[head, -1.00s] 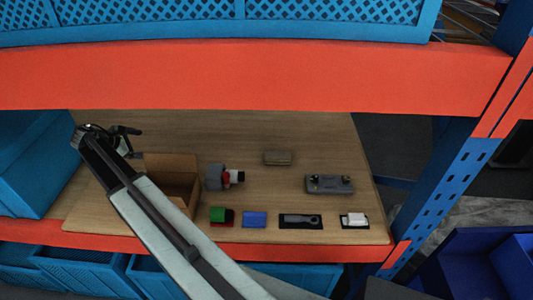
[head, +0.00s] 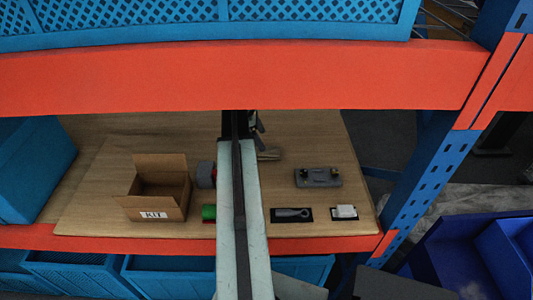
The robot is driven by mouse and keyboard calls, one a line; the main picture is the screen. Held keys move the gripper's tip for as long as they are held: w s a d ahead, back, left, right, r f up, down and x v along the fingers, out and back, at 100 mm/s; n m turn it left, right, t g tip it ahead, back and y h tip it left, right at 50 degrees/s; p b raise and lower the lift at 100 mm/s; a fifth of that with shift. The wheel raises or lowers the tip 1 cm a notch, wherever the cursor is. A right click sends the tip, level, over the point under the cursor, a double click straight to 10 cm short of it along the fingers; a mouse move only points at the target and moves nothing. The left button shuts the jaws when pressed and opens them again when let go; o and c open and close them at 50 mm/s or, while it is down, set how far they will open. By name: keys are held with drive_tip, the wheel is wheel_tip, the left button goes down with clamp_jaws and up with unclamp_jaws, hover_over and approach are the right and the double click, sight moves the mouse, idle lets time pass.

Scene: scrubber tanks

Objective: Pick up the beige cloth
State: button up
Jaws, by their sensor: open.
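My gripper (head: 257,124) is just above and left of the cloth in the picture, under the orange beam. It is open, and nothing shows between its jaws. Most of it is hidden by my arm, and its height above the board cannot be told.
An open cardboard box marked KIT (head: 155,190) stands left of my arm. A grey fixture (head: 318,178), a grey tool on a black pad (head: 291,215) and a white item (head: 345,212) lie right. The orange beam (head: 250,78) crosses above. A green-topped piece (head: 208,212) sits in front.

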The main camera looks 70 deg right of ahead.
sight(267, 150)
drive_tip(key=b+x, duration=0.1)
drive_tip(key=x, duration=0.1)
drive_tip(key=shift+f+b, duration=0.3)
drive_tip(key=shift+b, duration=0.05)
drive_tip(key=b+x, duration=0.5)
drive_tip(key=shift+w+a+f, duration=0.1)
drive_tip(key=shift+a+f, duration=0.1)
drive_tip(key=shift+a, duration=0.1)
drive_tip(key=shift+r, duration=0.2)
drive_tip(key=c, duration=1.6)
drive_tip(key=shift+r, duration=0.1)
